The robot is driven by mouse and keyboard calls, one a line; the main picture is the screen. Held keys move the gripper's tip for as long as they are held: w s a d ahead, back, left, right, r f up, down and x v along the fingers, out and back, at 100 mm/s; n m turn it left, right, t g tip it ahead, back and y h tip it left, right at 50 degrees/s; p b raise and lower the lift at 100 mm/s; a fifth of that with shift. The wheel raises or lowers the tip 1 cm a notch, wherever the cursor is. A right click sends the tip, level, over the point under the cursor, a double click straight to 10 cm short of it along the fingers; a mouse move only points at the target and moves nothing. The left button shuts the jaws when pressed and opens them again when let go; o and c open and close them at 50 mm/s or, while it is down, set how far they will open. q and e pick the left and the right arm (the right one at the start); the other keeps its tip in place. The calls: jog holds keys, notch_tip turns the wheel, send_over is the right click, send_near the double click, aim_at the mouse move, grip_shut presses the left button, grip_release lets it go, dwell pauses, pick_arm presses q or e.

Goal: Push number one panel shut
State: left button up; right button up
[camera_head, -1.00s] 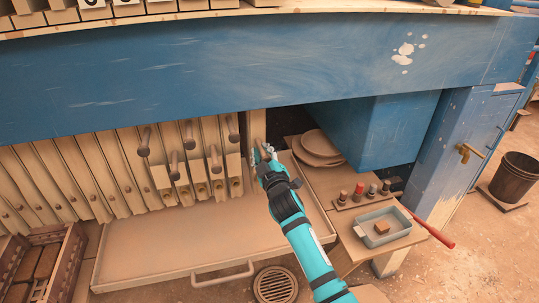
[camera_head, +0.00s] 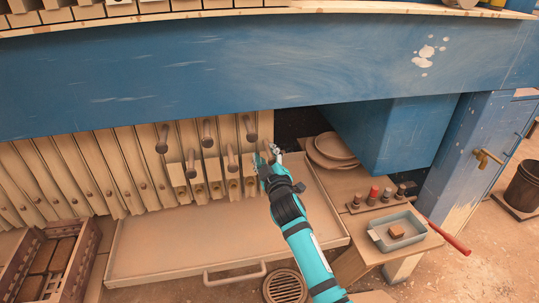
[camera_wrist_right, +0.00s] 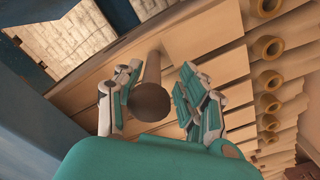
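The filter press holds a row of upright beige panels, several with round brown peg handles. The rightmost panel (camera_head: 264,128) stands at the right end of the row, close beside its neighbour; I cannot read a number on it. My right gripper (camera_head: 268,158) is at this end panel, partly hiding its front. In the right wrist view, the right gripper (camera_wrist_right: 154,104) is open, its fingers on either side of a brown peg handle (camera_wrist_right: 151,100). I cannot tell whether the fingers touch the peg. My left gripper is not in view.
A beige drip tray (camera_head: 200,245) lies below the panels. Right of it are stacked plates (camera_head: 335,150), small bottles and a grey-blue tub (camera_head: 375,235). A brick crate (camera_head: 85,260) is at the left. A blue beam (camera_head: 250,70) crosses above. A dark opening lies right of the end panel.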

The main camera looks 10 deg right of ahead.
jog(key=shift+r, duration=0.15)
jog(key=shift+s+d, duration=0.15)
jog(key=shift+s, duration=0.25)
jog(key=s, duration=1.1)
jog(key=shift+s, duration=0.15)
